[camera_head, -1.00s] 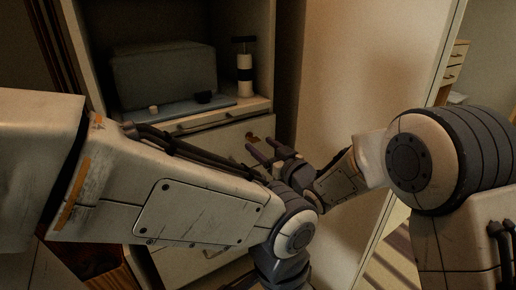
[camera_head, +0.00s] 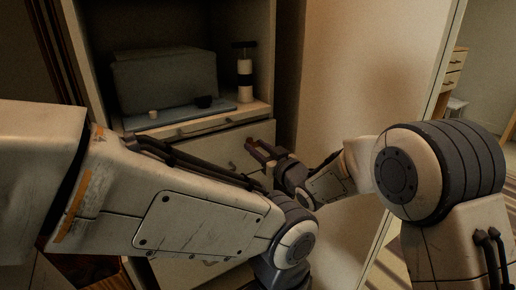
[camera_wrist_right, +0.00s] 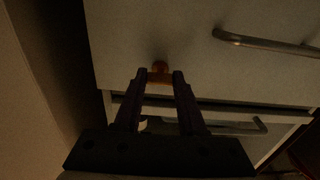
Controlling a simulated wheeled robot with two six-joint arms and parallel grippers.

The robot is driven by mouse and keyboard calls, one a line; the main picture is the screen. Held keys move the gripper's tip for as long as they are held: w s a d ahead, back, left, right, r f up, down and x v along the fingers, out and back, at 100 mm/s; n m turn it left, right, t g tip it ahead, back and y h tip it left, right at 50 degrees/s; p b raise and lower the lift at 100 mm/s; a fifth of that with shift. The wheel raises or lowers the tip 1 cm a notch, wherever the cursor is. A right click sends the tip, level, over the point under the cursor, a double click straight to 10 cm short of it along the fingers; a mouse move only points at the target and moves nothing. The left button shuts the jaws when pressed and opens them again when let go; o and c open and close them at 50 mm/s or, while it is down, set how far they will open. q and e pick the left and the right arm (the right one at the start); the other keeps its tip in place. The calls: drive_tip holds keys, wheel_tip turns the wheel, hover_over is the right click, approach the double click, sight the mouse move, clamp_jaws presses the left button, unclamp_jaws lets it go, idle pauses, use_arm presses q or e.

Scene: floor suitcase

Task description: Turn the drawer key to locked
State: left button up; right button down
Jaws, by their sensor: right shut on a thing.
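The brass-coloured drawer key (camera_wrist_right: 160,68) sticks out of the pale upper drawer front (camera_wrist_right: 190,55) in the right wrist view. My right gripper (camera_wrist_right: 159,75) is shut on the key, with one dark finger on each side of it. In the head view the right gripper (camera_head: 261,148) reaches in from the right to the upper right part of the drawer front (camera_head: 215,150). The key itself is mostly hidden there by the fingers. My left arm crosses the lower left of the head view, and its gripper does not show.
A grey box (camera_head: 165,80) and a black-and-white bottle (camera_head: 244,72) stand in the open compartment above the drawer. A metal handle (camera_wrist_right: 265,43) lies right of the key. A second drawer with a handle (camera_wrist_right: 245,126) is below. A pale panel (camera_head: 350,80) rises at right.

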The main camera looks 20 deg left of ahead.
drive_tip(key=shift+n, duration=0.3)
drive_tip(key=shift+s+a+n+b, duration=0.1)
drive_tip(key=shift+n+b, duration=2.35)
drive_tip(key=shift+n, duration=1.85)
drive_tip(key=shift+s+a+n+b, duration=0.1)
drive_tip(key=shift+n+b, duration=2.35)
drive_tip(key=shift+n, duration=1.85)
drive_tip(key=shift+c, duration=2.4)
unclamp_jaws()
drive_tip(key=shift+w+d, duration=0.1)
